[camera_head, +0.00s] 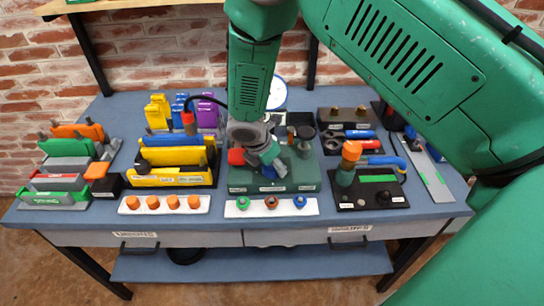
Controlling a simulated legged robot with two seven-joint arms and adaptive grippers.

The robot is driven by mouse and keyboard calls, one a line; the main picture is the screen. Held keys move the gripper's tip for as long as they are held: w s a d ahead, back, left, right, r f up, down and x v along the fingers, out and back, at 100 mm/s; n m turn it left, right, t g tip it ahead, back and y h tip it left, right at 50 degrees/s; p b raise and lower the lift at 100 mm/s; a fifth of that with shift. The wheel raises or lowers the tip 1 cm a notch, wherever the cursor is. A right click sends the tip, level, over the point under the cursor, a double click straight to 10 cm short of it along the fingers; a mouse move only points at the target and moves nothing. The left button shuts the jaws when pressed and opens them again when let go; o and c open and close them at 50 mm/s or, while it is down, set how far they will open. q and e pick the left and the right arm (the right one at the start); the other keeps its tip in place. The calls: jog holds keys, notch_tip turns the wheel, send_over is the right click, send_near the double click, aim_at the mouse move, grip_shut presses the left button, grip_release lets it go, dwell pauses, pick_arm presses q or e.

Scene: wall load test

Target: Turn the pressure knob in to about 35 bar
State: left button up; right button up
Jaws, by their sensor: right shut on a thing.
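My right arm comes in from the right, and its gripper (272,164) points down over the green base (300,182) at the middle of the bench. The gripper is shut on a small part there, which looks like the pressure knob; the fingers hide most of it. A bit of blue (268,172) shows at the fingertips. A red part (236,156) is just left of the gripper. A round white gauge (277,94) stands behind, partly covered by my arm; its reading cannot be made out. My left gripper is not in view.
Yellow and blue blocks (172,157) stand left; a black plate with an orange-topped fitting (351,151) stands right.

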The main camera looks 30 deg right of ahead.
jog(key=m+g+p, duration=0.1)
jog(key=m+g, duration=0.1)
jog(key=m, duration=0.3)
jog(key=shift+a+m, duration=0.15)
jog(key=shift+m, duration=0.15)
jog(key=m+g, duration=0.1)
jog(key=m, duration=0.1)
jog(key=m+g+y, duration=0.1)
jog(key=m, duration=0.2)
jog(key=shift+w, duration=0.1)
jog(key=m+y, duration=0.1)
jog(key=m, duration=0.2)
jog(key=m+g+y, duration=0.1)
jog(key=m, duration=0.1)
jog(key=shift+m+b, duration=0.4)
jog(key=m+y, duration=0.1)
jog(key=m, duration=0.1)
jog(key=m+y, duration=0.1)
jog(key=m, duration=0.2)
jog(key=shift+m, duration=0.3)
jog(key=o, duration=1.2)
jog(key=shift+w, duration=0.1)
jog(key=shift+c, duration=0.2)
jog(key=v, duration=1.1)
jog(key=shift+w+r+g, duration=0.25)
jog(key=shift+w+g, duration=0.05)
jog(key=shift+w, duration=0.15)
